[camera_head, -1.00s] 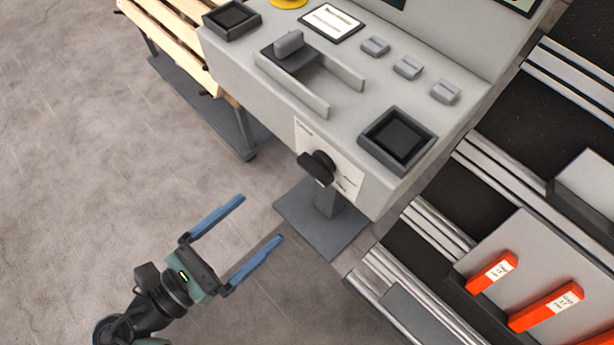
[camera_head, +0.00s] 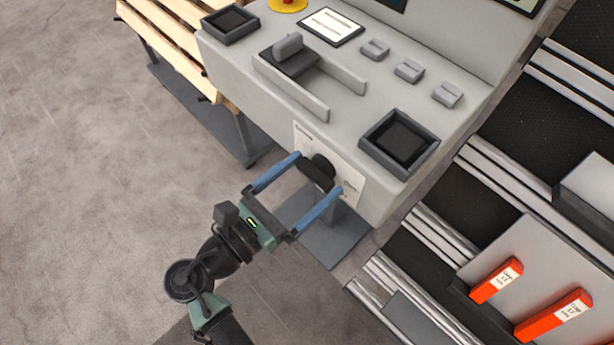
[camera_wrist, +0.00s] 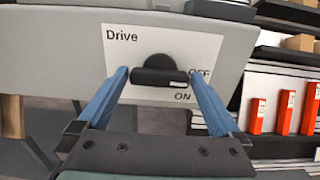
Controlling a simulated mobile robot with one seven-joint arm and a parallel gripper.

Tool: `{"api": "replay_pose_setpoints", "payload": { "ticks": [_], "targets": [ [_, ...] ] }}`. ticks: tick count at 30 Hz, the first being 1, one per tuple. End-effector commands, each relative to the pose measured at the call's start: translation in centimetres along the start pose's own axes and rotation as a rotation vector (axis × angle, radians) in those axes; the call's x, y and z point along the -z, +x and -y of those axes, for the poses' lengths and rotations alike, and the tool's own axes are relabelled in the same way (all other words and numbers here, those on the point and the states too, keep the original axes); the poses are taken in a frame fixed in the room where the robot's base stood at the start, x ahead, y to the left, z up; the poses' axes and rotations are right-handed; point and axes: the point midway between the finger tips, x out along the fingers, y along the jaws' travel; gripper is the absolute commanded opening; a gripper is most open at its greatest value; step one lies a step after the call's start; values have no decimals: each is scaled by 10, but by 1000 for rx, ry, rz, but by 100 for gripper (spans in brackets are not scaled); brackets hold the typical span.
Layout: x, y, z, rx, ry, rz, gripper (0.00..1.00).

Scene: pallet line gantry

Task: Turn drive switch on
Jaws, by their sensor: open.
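The drive switch is a black rotary knob (camera_head: 318,171) on a white plate (camera_head: 348,184) on the front of the grey console. In the wrist view the knob (camera_wrist: 160,75) has a bar handle lying about level, with a small white mark at its right end. The plate (camera_wrist: 120,58) reads "Drive" at upper left, "OFF" to the right of the knob and "ON" at lower right. My gripper (camera_head: 318,173) is open, its blue fingers on either side of the knob's bar ends. In the wrist view a small gap shows at each side; contact cannot be told.
The grey console (camera_head: 225,60) carries a lever between guides, small switches and a black-framed recess (camera_head: 398,142) above the plate. A wooden pallet (camera_head: 185,45) stands at left. Conveyor rails and orange-red blocks (camera_head: 497,280) are at right. The floor at left is clear.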

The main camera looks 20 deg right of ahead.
Motion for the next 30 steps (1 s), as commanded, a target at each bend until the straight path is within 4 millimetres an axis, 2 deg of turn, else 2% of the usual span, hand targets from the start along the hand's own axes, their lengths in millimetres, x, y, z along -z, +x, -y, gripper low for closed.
{"api": "replay_pose_setpoints", "payload": {
  "ticks": [3, 14, 23, 30],
  "targets": [
    [0, 0, 0, 0, 1, 0, 100],
    [0, 0, 0, 1, 1, 0, 35],
    [0, 0, 0, 1, 35, -1, 34],
    [-2, 0, 0, 2, 168, -1, 34]
  ]
}}
